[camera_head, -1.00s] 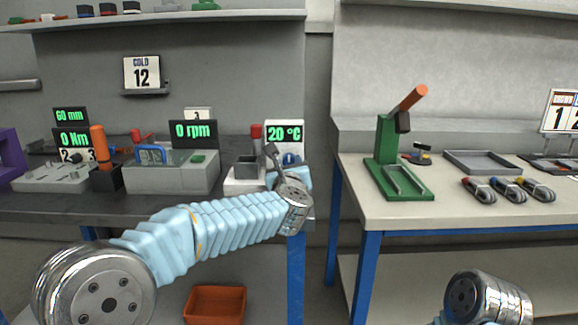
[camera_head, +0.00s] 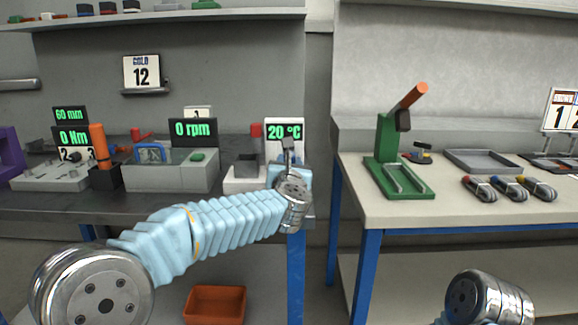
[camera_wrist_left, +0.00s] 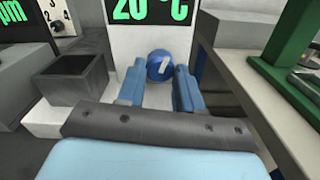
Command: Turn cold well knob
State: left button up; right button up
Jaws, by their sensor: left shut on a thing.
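The cold well unit is a white panel (camera_wrist_left: 122,38) with a green-digit display (camera_head: 284,132) reading 20 °C. Its round blue knob (camera_wrist_left: 160,66) with a white pointer mark is low on the panel in the left wrist view. The blue fingers of my left gripper (camera_wrist_left: 159,88) lie on either side of the knob and are shut on it. In the head view my left gripper (camera_head: 288,152) is upright in front of the panel and hides most of the knob. Of my right arm only a silver link shows at bottom right; its gripper is out of view.
A grey open box (camera_wrist_left: 72,80) stands just left of the knob. A red-topped post (camera_head: 256,130) is behind it. The mixer with the 0 rpm display (camera_head: 193,132) is further left. A green press (camera_head: 388,150) stands on the right bench, across a gap.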

pick_arm(q)
jog(key=m, duration=0.3)
jog(key=shift+m, duration=0.4)
jog(key=m+p, duration=0.1)
jog(key=m, duration=0.2)
jog(key=shift+m, duration=0.3)
jog(key=m+p, duration=0.1)
jog(key=m, duration=0.1)
jog(key=shift+m, duration=0.4)
jog(key=m+p, duration=0.1)
jog(key=m, duration=0.3)
jog(key=shift+f+p, duration=0.1)
jog(key=shift+p, duration=0.2)
jog(key=o, duration=1)
jog(key=shift+o, duration=0.2)
jog(key=shift+f, duration=0.15)
